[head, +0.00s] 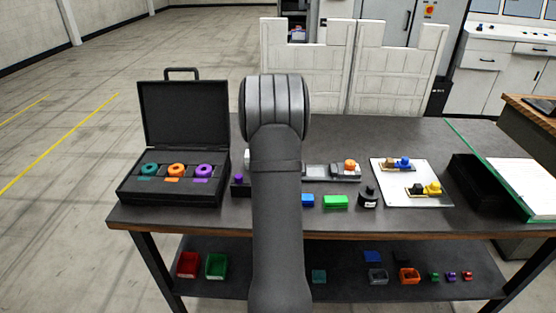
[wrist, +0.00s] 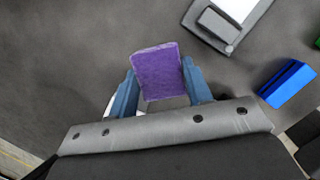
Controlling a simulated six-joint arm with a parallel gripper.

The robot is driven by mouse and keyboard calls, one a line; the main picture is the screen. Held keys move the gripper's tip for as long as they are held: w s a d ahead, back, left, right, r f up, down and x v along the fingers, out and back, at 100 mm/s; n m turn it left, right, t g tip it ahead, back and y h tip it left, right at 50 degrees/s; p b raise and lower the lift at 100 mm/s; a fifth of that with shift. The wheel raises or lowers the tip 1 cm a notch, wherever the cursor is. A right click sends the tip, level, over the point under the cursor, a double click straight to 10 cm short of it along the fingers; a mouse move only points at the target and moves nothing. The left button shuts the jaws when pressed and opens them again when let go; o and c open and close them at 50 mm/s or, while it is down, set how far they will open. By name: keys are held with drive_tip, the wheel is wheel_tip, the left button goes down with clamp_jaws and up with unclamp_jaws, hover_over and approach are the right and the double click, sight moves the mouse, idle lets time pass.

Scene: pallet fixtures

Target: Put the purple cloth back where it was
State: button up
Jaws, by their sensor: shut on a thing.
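The purple cloth (wrist: 158,70) is between the two blue fingers of my gripper (wrist: 157,80) in the wrist view. My gripper is shut on it. The cloth looks like a flat, roughly square piece sticking out past the fingertips, over the dark table top. I cannot tell its height above the table. In the head view my arm hides the gripper. A small purple patch (head: 238,179) shows just left of the arm, and I cannot tell whether it is the cloth.
A grey fixture (wrist: 213,24) and a blue block (wrist: 288,84) lie right of the gripper. The open black case (head: 130,194) with several rings stands left. A green block (head: 335,202), a dark bottle (head: 368,198) and a white board (head: 392,196) are right of my arm.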

drive_tip(key=shift+w+a+f, duration=0.15)
drive_tip(key=shift+a+f, duration=0.15)
drive_tip(key=shift+f, duration=1.95)
drive_tip(key=o, duration=1)
drive_tip(key=shift+f, duration=0.1)
drive_tip(key=shift+c, duration=0.2)
drive_tip(key=v, duration=1.2)
